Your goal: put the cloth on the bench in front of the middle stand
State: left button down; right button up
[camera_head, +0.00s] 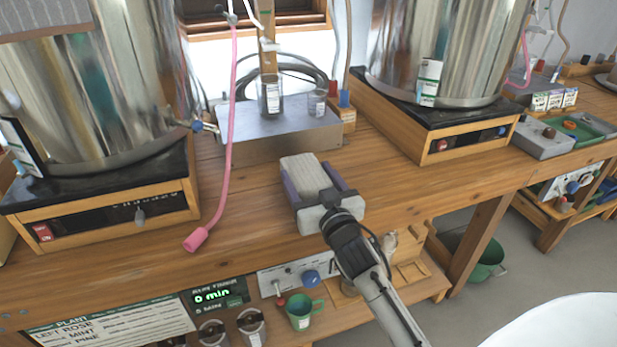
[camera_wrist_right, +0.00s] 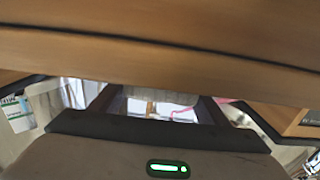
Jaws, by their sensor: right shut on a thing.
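A pale grey folded cloth (camera_head: 302,170) sits between the fingers of my right gripper (camera_head: 308,180) in the head view. The gripper is shut on it. The cloth is over the wooden bench (camera_head: 250,205), in front of a grey metal stand (camera_head: 285,145) between the two big steel vessels. I cannot tell if the cloth touches the bench. My left gripper is not in view.
Steel vessels on wooden bases (camera_head: 110,215) (camera_head: 450,140) stand either side. A pink hose (camera_head: 231,120) hangs onto the bench left of the gripper. Glass jars (camera_head: 270,97) stand on the metal stand. A green mug (camera_head: 302,315) is on the lower shelf.

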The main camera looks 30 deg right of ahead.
jog(key=shift+f, duration=0.15)
jog(key=o, duration=1)
jog(key=shift+o, duration=0.2)
jog(key=shift+s, duration=0.15)
jog(key=v, duration=0.7)
jog(key=shift+s+r, duration=0.15)
jog(key=shift+r, duration=0.1)
